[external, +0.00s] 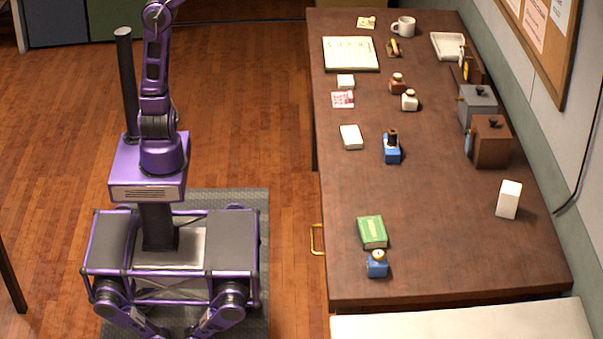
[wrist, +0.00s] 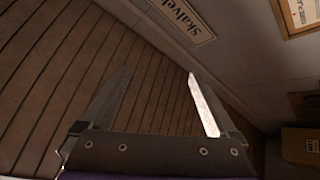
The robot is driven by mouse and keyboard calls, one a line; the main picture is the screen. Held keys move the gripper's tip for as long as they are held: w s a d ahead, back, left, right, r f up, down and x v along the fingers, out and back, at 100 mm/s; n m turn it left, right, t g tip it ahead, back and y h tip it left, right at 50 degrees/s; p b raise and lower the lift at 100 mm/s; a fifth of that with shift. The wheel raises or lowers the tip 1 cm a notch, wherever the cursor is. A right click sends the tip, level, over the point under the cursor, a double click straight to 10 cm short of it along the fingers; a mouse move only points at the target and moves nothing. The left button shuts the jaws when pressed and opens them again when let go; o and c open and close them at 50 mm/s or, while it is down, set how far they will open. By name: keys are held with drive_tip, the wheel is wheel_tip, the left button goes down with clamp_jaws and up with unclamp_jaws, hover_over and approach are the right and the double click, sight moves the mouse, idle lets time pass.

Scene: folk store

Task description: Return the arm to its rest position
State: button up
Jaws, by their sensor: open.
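My arm rises upright from my purple base on the left of the external view, and its upper end runs out of the top of the picture. My gripper is outside that view. In the wrist view my gripper (wrist: 150,95) is open, its two fingers spread wide apart with nothing between them. Beyond the fingers are a wooden plank surface (wrist: 50,70) and a pale wall with a framed sign (wrist: 183,18). No object touches the fingers.
A dark wooden desk (external: 440,220) stands to the right, apart from my base. It holds a white mug (external: 404,27), a green book (external: 372,232), a brown box (external: 489,141), a grey box (external: 476,105) and several small bottles. Wooden floor (external: 265,120) lies clear between.

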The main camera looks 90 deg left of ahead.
drive_tip(key=d+f+m+h, duration=0.3)
drive_tip(key=d+f+m, duration=0.1)
drive_tip(key=d, duration=0.7)
drive_tip(key=d+f+m+h, duration=0.2)
drive_tip(key=d+f+m, duration=0.2)
drive_tip(key=d, duration=0.7)
drive_tip(key=s+d+f+m+h+p, duration=0.1)
drive_tip(key=s+d+f+m+h, duration=0.3)
drive_tip(key=s+d, duration=0.65)
drive_tip(key=s+a+f+g+y, duration=0.2)
drive_tip(key=a+f+g, duration=0.3)
drive_tip(key=a+f, duration=0.65)
drive_tip(key=s+a+f+g+y, duration=0.15)
drive_tip(key=a+f+g, duration=0.25)
drive_tip(key=a+f, duration=0.75)
drive_tip(key=s+a+f+g, duration=0.1)
drive_tip(key=s+f+g, duration=0.2)
drive_tip(key=f, duration=0.6)
drive_tip(key=s+a+f+g, duration=0.2)
drive_tip(key=s+f+g, duration=0.1)
drive_tip(key=f, duration=0.6)
drive_tip(key=s+a+f+g, duration=0.2)
drive_tip(key=s+f+g, duration=0.2)
drive_tip(key=f, duration=0.5)
drive_tip(key=shift+s+a+f+n+h, duration=0.15)
drive_tip(key=shift+s+f+n+h, duration=0.2)
drive_tip(key=shift+s, duration=0.4)
